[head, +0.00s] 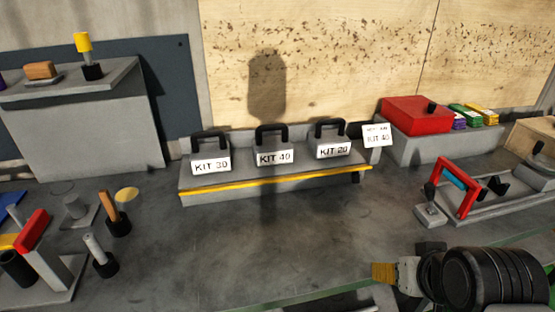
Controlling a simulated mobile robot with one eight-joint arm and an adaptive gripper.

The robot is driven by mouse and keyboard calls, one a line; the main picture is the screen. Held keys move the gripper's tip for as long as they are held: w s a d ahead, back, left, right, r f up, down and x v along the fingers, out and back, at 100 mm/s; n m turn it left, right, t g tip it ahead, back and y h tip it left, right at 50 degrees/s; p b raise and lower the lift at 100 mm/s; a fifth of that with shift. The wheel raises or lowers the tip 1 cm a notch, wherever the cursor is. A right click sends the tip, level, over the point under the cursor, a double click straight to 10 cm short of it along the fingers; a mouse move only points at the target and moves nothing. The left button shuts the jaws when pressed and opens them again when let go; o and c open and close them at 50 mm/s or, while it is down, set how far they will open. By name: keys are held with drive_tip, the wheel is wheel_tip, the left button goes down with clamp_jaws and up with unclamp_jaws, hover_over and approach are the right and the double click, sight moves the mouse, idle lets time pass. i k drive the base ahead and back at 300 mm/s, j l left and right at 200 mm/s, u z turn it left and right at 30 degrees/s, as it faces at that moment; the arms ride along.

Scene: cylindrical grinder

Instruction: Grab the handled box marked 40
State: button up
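The box marked KIT 40 (273,157) is the middle one of three grey boxes on a low shelf (235,192) with a yellow front strip. It has a black handle (271,129) standing up on top and a white label in front. The box marked KIT 30 (211,166) stands to its left, and the box marked KIT 20 (333,149) to its right. My gripper (384,272) is at the lower right, in front of and well apart from the boxes. Its fingers are too small and edge-on to tell if they are open.
A white sign reading KIT 40 (377,135) stands at the shelf's right end. A red box (416,115) sits behind it on a grey block. Upright tools (117,222) stand at left, a red-framed fixture (467,192) at right. The bench (300,240) before the shelf is clear.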

sight(274, 150)
drive_tip(key=i+j+z, duration=0.1)
drive_tip(key=j+z, duration=0.15)
drive_tip(key=j, duration=0.65)
drive_tip(key=j+z, duration=0.3)
drive_tip(key=j, duration=0.6)
drive_tip(key=i, duration=0.05)
